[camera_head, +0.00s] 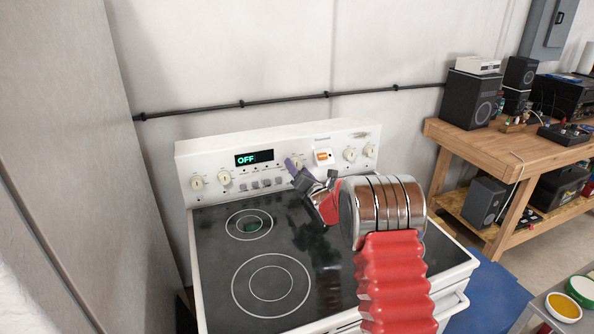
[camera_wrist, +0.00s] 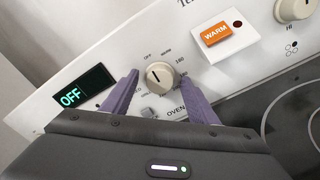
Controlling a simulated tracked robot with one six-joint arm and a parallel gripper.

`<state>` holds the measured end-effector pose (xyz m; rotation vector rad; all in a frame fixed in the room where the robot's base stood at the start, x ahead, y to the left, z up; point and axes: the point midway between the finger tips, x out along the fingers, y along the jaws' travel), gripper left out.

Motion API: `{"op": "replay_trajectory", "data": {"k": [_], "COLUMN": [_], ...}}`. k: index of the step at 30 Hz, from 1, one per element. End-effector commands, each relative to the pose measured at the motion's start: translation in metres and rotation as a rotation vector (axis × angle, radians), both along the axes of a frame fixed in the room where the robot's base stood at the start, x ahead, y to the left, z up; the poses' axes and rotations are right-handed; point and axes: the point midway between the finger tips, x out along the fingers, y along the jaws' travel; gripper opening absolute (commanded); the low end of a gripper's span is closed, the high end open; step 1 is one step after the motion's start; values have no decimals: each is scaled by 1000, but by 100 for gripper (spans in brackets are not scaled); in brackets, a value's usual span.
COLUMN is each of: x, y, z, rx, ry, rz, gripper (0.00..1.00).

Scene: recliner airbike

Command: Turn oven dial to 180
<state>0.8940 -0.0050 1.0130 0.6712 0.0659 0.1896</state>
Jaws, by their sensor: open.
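The oven dial (camera_wrist: 159,76) is a round cream knob on the white control panel, with "OVEN" printed below it. Labels around it read OFF, WARM and what looks like 180. Its dark mark points up, roughly toward OFF. My gripper (camera_wrist: 158,78) is open, with one purple finger on each side of the dial; whether they touch it I cannot tell. The green display (camera_wrist: 71,97) reads OFF, and it also shows in the head view (camera_head: 254,158). In the head view my gripper (camera_head: 297,166) is at the panel and hides the dial.
An orange WARM switch (camera_wrist: 217,34) sits right of the dial. Other knobs (camera_head: 197,183) line the panel. The black cooktop (camera_head: 225,285) is bare below my arm. A wooden workbench (camera_head: 500,150) with speakers stands at right, and a tall grey cabinet side (camera_head: 70,150) at left.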

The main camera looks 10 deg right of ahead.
Motion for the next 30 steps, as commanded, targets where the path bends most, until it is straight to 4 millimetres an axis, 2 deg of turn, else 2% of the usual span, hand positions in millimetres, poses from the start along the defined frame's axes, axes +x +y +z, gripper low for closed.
{"op": "replay_trajectory", "data": {"k": [10,27,30], "x": [3,3,3], "y": [0,-1,2], "z": [-1,-1,-1], "rx": [0,0,0], "ry": [1,1,2], "rz": [0,-2,-1], "gripper": [54,14,13]}}
